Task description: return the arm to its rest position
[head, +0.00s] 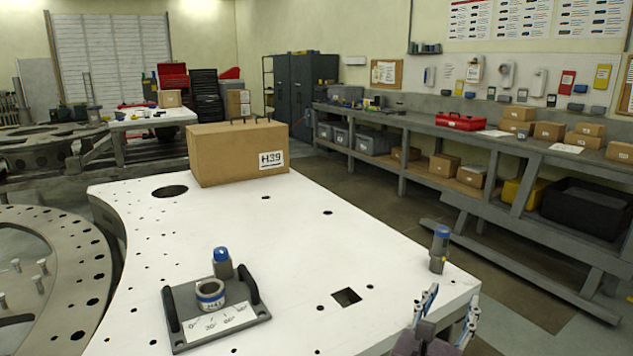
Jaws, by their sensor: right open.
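My right gripper (451,305) shows at the bottom right of the head view, its fingers pointing up and spread apart. It is open, with nothing between the fingers. It is in front of the near right corner of the white plate (250,245); I cannot tell how far it is from the plate's edge. A grey cylinder with a blue top (439,249) stands upright near that corner, just beyond the gripper. My left gripper is not in view.
A dark fixture (240,333) with two black handles, a ring and a blue-capped part sits on the plate. A cardboard box (240,156) marked H39 stands at its far end. A long grey workbench (400,127) lines the right. The plate's middle is mostly clear.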

